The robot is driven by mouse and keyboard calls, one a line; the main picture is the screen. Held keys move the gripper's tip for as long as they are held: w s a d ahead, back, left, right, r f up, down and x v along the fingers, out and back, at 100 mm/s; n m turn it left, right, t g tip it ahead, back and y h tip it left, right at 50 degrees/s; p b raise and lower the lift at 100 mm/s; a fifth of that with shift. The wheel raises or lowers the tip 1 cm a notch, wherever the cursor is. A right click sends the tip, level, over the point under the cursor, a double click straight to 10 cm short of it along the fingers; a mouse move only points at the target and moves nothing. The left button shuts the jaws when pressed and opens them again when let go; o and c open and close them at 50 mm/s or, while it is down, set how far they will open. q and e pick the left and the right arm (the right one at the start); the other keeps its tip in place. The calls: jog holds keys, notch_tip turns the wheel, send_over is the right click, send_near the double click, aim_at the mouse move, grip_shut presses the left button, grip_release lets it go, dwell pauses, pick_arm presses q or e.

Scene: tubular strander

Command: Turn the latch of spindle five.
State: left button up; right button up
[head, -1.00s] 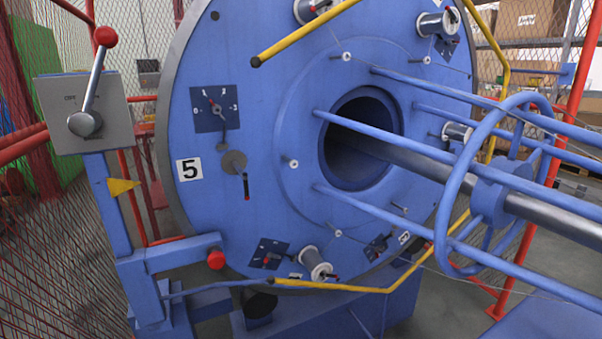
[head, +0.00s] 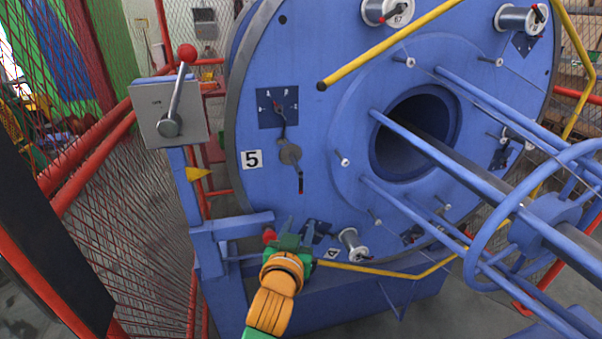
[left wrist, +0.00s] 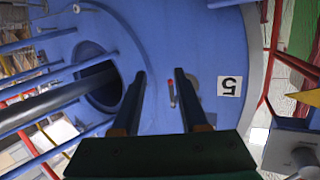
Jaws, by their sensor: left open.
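Spindle five is on the blue drum face (head: 340,90), beside the white "5" label (head: 252,159). Its latch (head: 300,184) is a thin dark handle with a reddish tip, hanging down below a grey disc (head: 290,153). A dial plate (head: 277,107) with a small pointer sits above the disc. My left gripper (head: 297,227) is open and empty, below the latch and apart from it in the head view. In the left wrist view the open fingers (left wrist: 160,73) point at the drum, and the latch (left wrist: 172,94) shows between them. My right gripper is not in view.
A grey switch box (head: 170,110) with a red-knobbed lever stands left of the drum on a blue post. Long blue rods (head: 450,165) and a yellow bar (head: 390,45) project at the right. A red-framed mesh fence (head: 130,200) is at the left. Other spindles carry spools (head: 352,243).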

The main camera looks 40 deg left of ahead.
aim_at(301, 184)
pick_arm(q)
jog(key=shift+n+t+y, duration=0.6)
jog(key=shift+t+y, duration=0.2)
jog(key=shift+y, duration=0.1)
jog(key=r, duration=0.1)
jog(key=w+a+r, duration=0.1)
jog(key=r, duration=0.3)
jog(key=shift+w+a+r, duration=0.25)
jog(key=shift+w+a, duration=0.1)
jog(key=shift+a, duration=0.05)
jog(key=x, duration=0.6)
jog(key=shift+w+a+f+p, duration=0.1)
jog(key=shift+w+a+p, duration=0.05)
jog(key=shift+w+p, duration=0.15)
jog(key=shift+s, duration=0.1)
grip_shut()
